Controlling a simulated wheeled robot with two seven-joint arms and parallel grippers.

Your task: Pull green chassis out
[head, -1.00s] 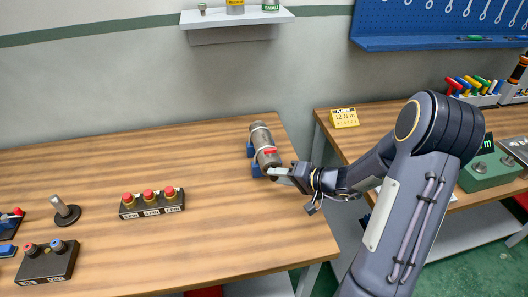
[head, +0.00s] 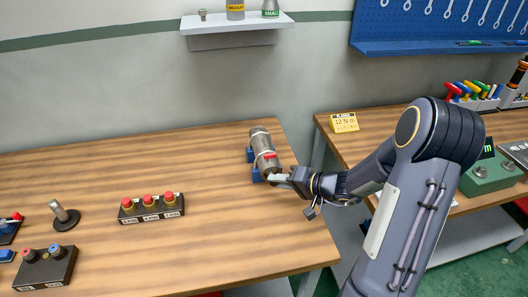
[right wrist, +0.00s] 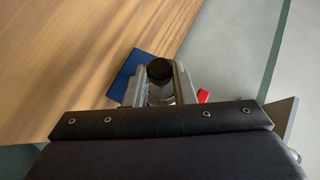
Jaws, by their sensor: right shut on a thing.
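A grey metal cylinder (head: 263,148) with a red mark lies in blue supports (head: 254,174) near the right edge of the left table. My right gripper (head: 274,178) is at the cylinder's near end. In the right wrist view, its fingers (right wrist: 159,90) are shut around a grey part with a dark round end (right wrist: 159,69), which seems to be the cylinder's end. A blue part (right wrist: 128,75) and a red piece (right wrist: 203,96) lie beside them. A green box (head: 490,174) with round knobs stands on the right table, partly cut off by my arm; I cannot tell if it is the chassis. My left gripper is not in view.
A black block with red buttons (head: 151,208), a short post on a round base (head: 64,215) and a two-button box (head: 46,268) stand on the left table (head: 190,255). A yellow display (head: 344,122) stands on the right table. A gap separates the tables.

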